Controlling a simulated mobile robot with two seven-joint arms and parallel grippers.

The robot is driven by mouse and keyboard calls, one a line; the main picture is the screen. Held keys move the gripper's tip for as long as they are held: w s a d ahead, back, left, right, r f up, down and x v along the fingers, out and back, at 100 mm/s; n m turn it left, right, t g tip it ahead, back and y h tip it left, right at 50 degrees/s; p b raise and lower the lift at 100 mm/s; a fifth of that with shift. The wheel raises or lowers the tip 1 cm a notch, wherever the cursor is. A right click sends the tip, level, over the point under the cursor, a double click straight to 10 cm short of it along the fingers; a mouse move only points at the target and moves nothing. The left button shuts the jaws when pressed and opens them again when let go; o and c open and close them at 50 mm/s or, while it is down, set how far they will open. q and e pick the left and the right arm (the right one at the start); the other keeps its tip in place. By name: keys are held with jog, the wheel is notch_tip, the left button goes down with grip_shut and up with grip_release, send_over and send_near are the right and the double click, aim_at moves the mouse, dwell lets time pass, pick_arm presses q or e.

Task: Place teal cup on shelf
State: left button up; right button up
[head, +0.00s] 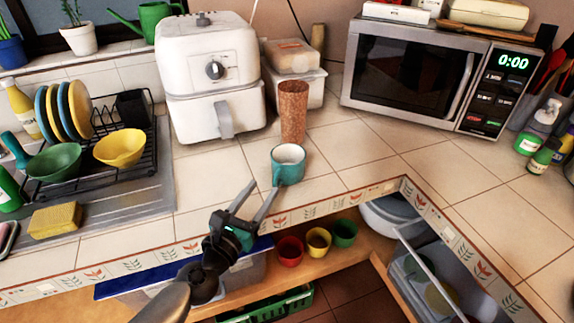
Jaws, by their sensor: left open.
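The teal cup (288,172), white inside, stands upright on the tiled counter near its front edge, in front of a brown speckled tumbler. My left gripper (264,187) is at the counter's edge, just left of and nearer than the cup, with its fingers apart and nothing between them. One fingertip is close to the cup's lower left side; I cannot tell if they touch. The wooden shelf (235,301) is below the counter. A red cup (289,251), a yellow cup (318,241) and a green cup (344,233) stand on it. My right gripper is not in view.
The brown tumbler (293,112) and white air fryer (212,80) stand behind the cup. A microwave (410,75) is at the back right. A dish rack (100,150) is at the left.

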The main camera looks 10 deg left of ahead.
aim_at(273, 180)
pick_arm(q)
jog(key=shift+w+d, duration=0.35)
jog(key=shift+w, duration=0.6)
jog(key=shift+w+d, duration=0.3)
jog(key=shift+w, duration=0.7)
jog(key=shift+w+d, duration=0.35)
jog(key=shift+w, duration=0.6)
jog(key=shift+c, duration=0.3)
grip_shut()
